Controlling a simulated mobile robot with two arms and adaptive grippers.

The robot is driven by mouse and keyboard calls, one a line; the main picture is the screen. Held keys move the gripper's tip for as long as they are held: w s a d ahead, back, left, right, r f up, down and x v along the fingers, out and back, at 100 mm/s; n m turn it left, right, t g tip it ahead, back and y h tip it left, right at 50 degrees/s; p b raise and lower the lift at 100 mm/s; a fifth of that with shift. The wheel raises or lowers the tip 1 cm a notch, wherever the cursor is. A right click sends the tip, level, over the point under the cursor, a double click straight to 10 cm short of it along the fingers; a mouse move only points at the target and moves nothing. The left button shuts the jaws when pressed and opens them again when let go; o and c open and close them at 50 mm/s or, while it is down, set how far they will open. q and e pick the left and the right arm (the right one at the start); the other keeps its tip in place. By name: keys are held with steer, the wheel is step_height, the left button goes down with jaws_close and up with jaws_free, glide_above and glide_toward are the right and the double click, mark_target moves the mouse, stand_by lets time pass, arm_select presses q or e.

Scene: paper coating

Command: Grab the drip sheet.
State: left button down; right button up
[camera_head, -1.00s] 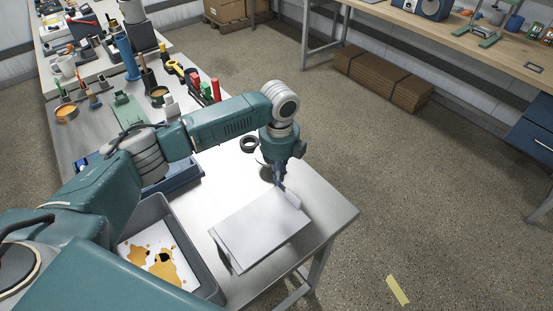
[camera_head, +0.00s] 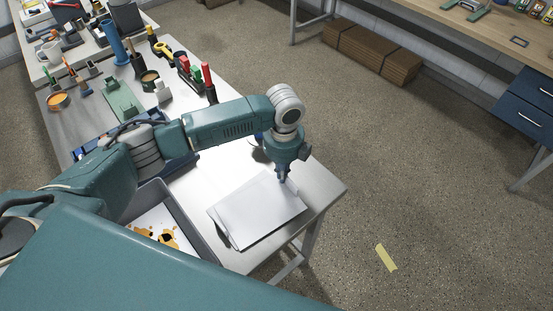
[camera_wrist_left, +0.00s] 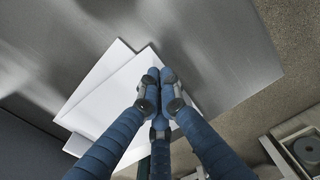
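White sheets lie overlapping on the metal table's near end; the top white sheet (camera_head: 257,211) is blank. I cannot tell which is the drip sheet. Another white sheet (camera_wrist_left: 92,82) shows at an angle to it in the left wrist view. A stained sheet (camera_head: 160,229) with orange-brown blotches lies in a grey tray. My left gripper (camera_head: 283,179) points down at the top sheet's far right edge. In the left wrist view its fingertips (camera_wrist_left: 160,74) are together over that edge; whether paper is pinched between them is unclear. My right gripper is not visible.
The grey tray (camera_head: 196,235) stands left of the sheets, partly behind my arm. Tools, cups and a green holder (camera_head: 123,106) crowd the table (camera_head: 320,187) farther back. Its right edge is bare. Flat cardboard (camera_head: 372,51) lies on the floor.

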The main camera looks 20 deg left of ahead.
arm_select(q)
steer(key=shift+s+d, duration=0.3)
steer(key=shift+d, duration=0.05)
